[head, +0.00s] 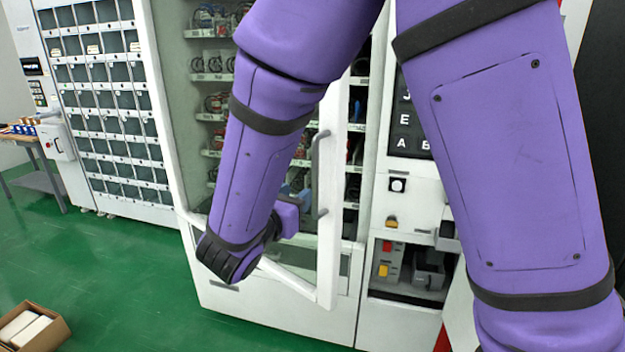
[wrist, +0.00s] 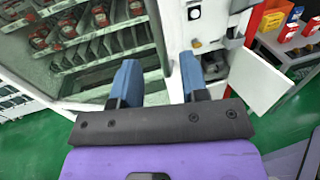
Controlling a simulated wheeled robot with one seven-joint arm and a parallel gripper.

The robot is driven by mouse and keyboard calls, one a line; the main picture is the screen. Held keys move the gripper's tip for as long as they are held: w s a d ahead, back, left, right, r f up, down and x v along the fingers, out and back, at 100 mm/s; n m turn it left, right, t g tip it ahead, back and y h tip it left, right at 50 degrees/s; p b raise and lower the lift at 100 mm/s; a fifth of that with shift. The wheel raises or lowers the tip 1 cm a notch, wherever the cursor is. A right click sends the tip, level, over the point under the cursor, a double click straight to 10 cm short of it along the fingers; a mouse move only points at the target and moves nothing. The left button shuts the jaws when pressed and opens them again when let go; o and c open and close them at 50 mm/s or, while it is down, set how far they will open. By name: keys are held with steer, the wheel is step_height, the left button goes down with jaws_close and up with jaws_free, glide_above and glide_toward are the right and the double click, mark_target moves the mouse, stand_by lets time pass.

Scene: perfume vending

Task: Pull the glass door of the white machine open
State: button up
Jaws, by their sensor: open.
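The white machine (head: 275,318) stands in the middle of the head view, with coiled racks of goods inside. Its glass door (head: 329,215) stands ajar, its white right edge swung out from the body with a gap showing the shelves. A grey bar handle (head: 316,165) is on that edge. My gripper (head: 287,216) is in front of the door, left of the handle's lower end, partly hidden by my wrist. In the wrist view my gripper (wrist: 158,72) has its two blue fingers apart, with nothing clearly held between them. Whether a finger touches the door cannot be told.
A locker-style machine (head: 105,100) stands on the left. A keypad panel (head: 407,135) and an open bin with coloured items are on the right. A cardboard box (head: 55,330) lies on the green floor at lower left. The floor before the machine is otherwise clear.

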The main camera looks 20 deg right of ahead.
mark_target(314, 177)
steer(key=x, duration=1)
steer(key=shift+w, duration=0.35)
jaws_close()
